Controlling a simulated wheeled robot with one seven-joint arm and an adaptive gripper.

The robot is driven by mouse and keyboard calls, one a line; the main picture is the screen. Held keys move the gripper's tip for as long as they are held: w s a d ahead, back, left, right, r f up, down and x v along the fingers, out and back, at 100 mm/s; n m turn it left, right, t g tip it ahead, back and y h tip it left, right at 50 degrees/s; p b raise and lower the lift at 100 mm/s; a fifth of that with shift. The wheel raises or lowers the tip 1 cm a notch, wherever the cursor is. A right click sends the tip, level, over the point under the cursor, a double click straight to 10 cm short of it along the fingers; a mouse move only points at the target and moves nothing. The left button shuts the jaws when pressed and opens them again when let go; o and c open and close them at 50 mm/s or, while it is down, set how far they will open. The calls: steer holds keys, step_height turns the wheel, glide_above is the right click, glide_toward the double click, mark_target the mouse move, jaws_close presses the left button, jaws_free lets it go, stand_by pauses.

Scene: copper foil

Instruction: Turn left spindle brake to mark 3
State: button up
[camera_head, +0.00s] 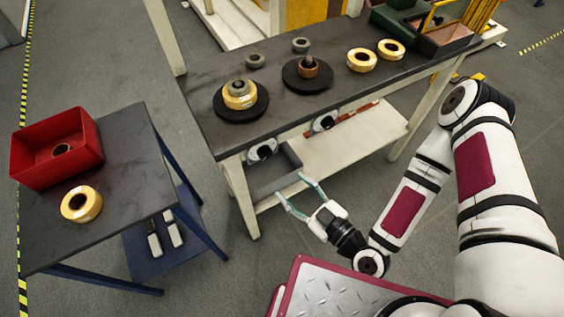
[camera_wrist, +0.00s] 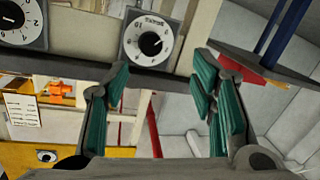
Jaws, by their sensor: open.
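The left spindle brake (camera_head: 262,150) is a grey plate with a dial on the bench's front edge, at its left end. In the wrist view, which is upside down, this dial (camera_wrist: 154,41) is at the upper middle. It has a black round knob on a white numbered face; the mark it points to is too small to read. My gripper (camera_head: 290,185) is open and empty, apart from the dial, in front of and below the bench edge. In the wrist view its green-padded fingers (camera_wrist: 163,88) are spread below the dial in the picture.
A second dial (camera_head: 325,121) is further right on the bench edge; it shows at the upper left in the wrist view (camera_wrist: 20,22). The bench (camera_head: 220,135) holds two spindles with tape rolls around. A blue-legged side table (camera_head: 140,150) with a red bin (camera_head: 85,165) stands left.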

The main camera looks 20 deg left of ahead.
mark_target(267, 156)
steer(key=w+a, duration=0.2)
steer(key=a, duration=0.1)
steer(key=w+a+m+t+b, duration=0.1)
steer(key=w+a, duration=0.1)
steer(key=a, duration=0.1)
steer(key=w+a+m+t+b, duration=0.1)
steer(key=w+a, duration=0.1)
steer(key=a, duration=0.1)
steer(key=shift+w+f+h, duration=0.1)
steer(key=shift+w+h, duration=0.1)
steer(key=shift+h, duration=0.1)
stand_by(0.4)
steer(key=c, duration=1.1)
